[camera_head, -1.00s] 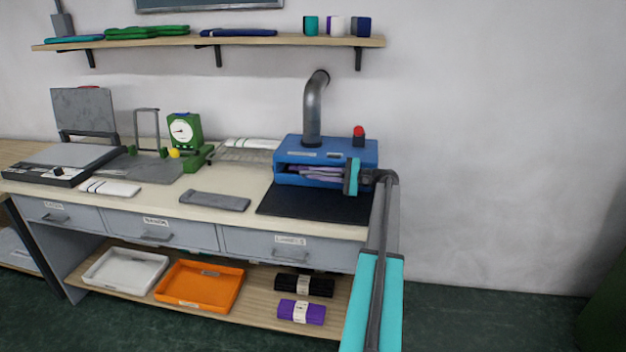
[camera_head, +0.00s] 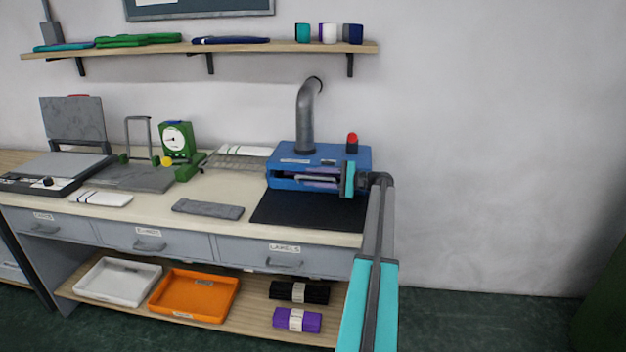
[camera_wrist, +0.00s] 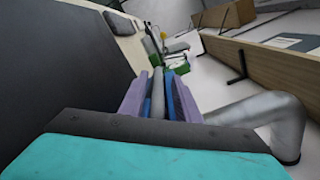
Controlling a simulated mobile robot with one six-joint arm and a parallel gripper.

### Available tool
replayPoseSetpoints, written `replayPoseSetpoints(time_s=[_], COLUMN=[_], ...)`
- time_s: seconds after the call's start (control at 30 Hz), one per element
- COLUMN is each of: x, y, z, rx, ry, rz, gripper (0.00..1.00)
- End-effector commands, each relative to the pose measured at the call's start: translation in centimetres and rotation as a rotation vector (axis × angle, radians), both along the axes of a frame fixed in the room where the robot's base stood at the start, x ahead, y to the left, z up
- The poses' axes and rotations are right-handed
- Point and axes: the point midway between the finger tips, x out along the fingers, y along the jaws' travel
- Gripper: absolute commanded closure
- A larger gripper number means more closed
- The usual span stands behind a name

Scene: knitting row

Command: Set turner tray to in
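The turner is a blue box-shaped machine (camera_head: 350,155) with a grey pipe (camera_head: 305,115) and a red knob (camera_head: 352,139) on top, at the right end of the bench. My gripper (camera_head: 318,178) is in front of its open slot, pointing left, with its teal wrist at the right of the slot. I cannot tell whether the fingers touch these strips. The turner's tray is not clearly distinguishable; my fingers and wrist cover part of the slot.
A black mat (camera_head: 310,211) lies before the turner. A grey folded cloth (camera_head: 208,209), a wire rack (camera_head: 235,160) and a green dial device (camera_head: 177,140) stand farther left. A wall shelf (camera_head: 210,48) hangs above. The wall to the right is bare.

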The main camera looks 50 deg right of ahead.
Motion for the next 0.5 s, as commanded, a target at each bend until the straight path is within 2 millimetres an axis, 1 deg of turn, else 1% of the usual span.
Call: replayPoseSetpoints(time_s=[0.27,0.37,0.5], x=[-0.2,-0.7,-2.0], y=[0.0,-0.2,-1.0], z=[0.0,-0.1,-0.1], rx=[0.001,0.002,0.001], ry=[0.000,-0.001,0.000], rz=[0.003,0.004,0.003], gripper=[0.70,0.70,0.70])
